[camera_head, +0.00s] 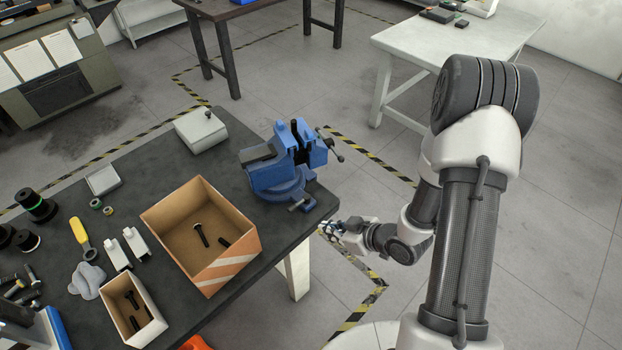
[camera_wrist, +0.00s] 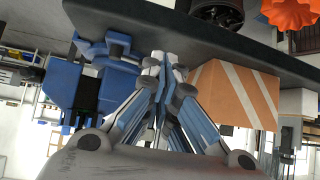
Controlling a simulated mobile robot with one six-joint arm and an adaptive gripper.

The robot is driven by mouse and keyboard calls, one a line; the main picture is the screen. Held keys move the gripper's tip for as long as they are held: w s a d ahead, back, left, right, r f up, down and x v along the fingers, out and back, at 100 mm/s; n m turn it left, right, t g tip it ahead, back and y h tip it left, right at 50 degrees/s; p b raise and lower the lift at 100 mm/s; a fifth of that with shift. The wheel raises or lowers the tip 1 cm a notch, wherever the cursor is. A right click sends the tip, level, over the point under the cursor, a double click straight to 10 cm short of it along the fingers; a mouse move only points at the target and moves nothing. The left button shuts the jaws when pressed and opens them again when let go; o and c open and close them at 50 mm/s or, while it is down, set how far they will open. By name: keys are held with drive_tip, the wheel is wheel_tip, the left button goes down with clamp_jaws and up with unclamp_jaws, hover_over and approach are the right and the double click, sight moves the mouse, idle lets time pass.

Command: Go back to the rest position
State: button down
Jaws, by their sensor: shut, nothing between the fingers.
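My gripper (camera_head: 330,229) is at the end of my arm, just off the right edge of the dark workbench, below and to the right of the blue vise. In the wrist view my gripper (camera_wrist: 160,62) has its fingertips together, with nothing between them. The dark workbench (camera_head: 235,312) carries the blue vise (camera_head: 280,172) at its right corner. The vise also shows in the wrist view (camera_wrist: 75,85), left of my fingers. My gripper appears apart from the bench and the vise.
An open cardboard box (camera_head: 172,222) with bolts stands on the bench, with a smaller box (camera_head: 150,333) of bolts beside it. A yellow-handled tool (camera_head: 79,231) and a grey case (camera_head: 200,131) lie there too. A white table (camera_head: 455,40) stands behind my arm. Floor at the right is clear.

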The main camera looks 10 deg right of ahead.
drive_tip(key=shift+s+d, duration=0.1)
drive_tip(key=d+r+m+h, duration=0.2)
drive_tip(key=d+r+h, duration=0.25)
drive_tip(key=r, duration=0.55)
drive_tip(key=d+r+m+h, duration=0.25)
drive_tip(key=d+r, duration=0.25)
drive_tip(key=r, duration=0.5)
drive_tip(key=s+a+r+m+g, duration=0.1)
drive_tip(key=s+a+r+m, duration=0.1)
drive_tip(key=s+r, duration=0.3)
drive_tip(key=s+a+r+m+g, duration=0.1)
drive_tip(key=s+a+r, duration=0.4)
drive_tip(key=s, duration=0.9)
drive_tip(key=shift+s+r+m+g, duration=0.2)
drive_tip(key=shift+r+m+g, duration=0.1)
drive_tip(key=shift+r+m, duration=0.25)
